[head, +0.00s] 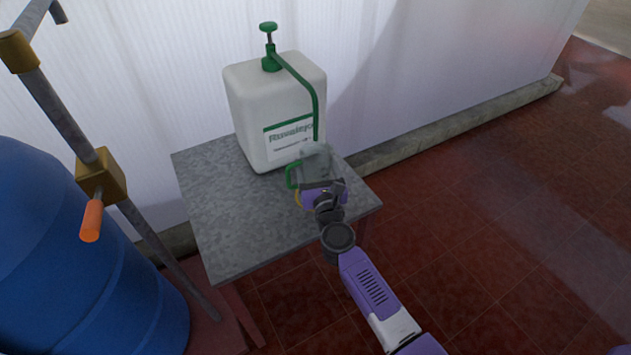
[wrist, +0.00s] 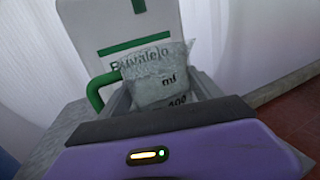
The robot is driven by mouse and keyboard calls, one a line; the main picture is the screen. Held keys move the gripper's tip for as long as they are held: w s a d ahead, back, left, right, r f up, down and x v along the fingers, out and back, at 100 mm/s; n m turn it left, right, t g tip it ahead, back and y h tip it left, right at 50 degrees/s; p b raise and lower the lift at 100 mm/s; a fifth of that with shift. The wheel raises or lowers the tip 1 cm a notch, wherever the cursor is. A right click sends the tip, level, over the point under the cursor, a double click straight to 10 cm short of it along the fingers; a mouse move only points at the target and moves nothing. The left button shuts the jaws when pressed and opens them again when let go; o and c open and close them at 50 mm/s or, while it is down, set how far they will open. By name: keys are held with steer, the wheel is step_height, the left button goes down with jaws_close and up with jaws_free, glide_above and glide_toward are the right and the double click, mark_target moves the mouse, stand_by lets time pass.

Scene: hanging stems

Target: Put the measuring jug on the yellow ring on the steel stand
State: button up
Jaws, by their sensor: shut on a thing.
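The measuring jug (head: 317,164) is clear with a green handle, and stands or hovers over the right part of the steel stand (head: 222,208). My gripper (head: 322,187) is shut on the jug from the front right. In the wrist view the jug (wrist: 157,75) is upright or nearly so in front of the jaws, with its green handle at left. A small bit of the yellow ring (head: 298,199) shows at the left of my gripper; the rest is hidden. I cannot tell whether the jug touches the stand.
A white canister (head: 275,110) with a green pump stands at the back of the stand, close behind the jug. A blue barrel (head: 75,270) and a metal pipe with an orange-handled valve (head: 91,220) are at left. The stand's left and front are clear.

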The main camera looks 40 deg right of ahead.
steer(key=shift+f+b, duration=1.1)
steer(key=shift+f, duration=0.7)
steer(key=shift+f, duration=0.1)
steer(key=shift+f, duration=0.15)
steer(key=o, duration=1.5)
steer(key=shift+c, duration=0.2)
